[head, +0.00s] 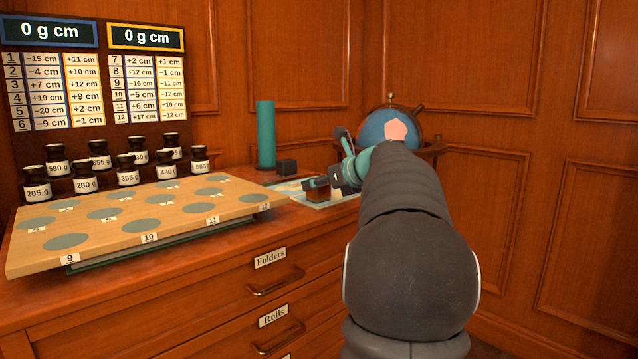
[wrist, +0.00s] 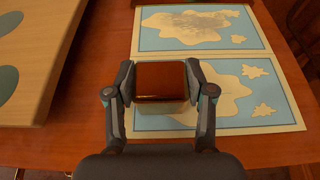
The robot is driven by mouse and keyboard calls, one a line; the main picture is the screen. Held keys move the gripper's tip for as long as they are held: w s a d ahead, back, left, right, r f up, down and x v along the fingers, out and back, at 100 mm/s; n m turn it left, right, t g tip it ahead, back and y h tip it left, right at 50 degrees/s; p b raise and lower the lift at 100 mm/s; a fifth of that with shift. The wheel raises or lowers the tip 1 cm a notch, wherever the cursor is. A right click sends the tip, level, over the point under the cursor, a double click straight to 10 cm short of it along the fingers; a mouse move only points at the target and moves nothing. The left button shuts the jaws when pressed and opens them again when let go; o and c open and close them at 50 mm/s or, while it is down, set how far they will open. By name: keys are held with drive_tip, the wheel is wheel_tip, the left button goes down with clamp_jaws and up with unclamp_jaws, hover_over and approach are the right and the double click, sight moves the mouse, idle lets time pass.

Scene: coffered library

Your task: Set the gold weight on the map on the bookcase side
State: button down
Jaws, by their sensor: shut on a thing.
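The gold weight (wrist: 163,78) appears to be the shiny block between my fingers; its top looks reddish brown and its near face pale gold. My gripper (wrist: 160,88) is shut on its two sides. In the head view my gripper (head: 325,182) is at the right end of the cabinet top, with the block (head: 317,194) low at its fingers. The map (wrist: 262,92) is blue and cream, in two sheets or panels, and the block is over the nearer one. I cannot tell whether the block touches it. In the head view my arm hides part of the map (head: 342,198).
A wooden board (head: 190,215) with grey-green discs lies left of the map. A teal cylinder (head: 265,135), a small dark block (head: 287,166) and a globe (head: 385,130) stand behind. Several labelled weights (head: 85,183) stand below a number panel (head: 95,75). Panelled walls close the back and right.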

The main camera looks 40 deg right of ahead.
drive_tip(key=shift+c, duration=1.6)
unclamp_jaws()
drive_tip(key=shift+f, duration=0.1)
drive_tip(key=v, duration=1.2)
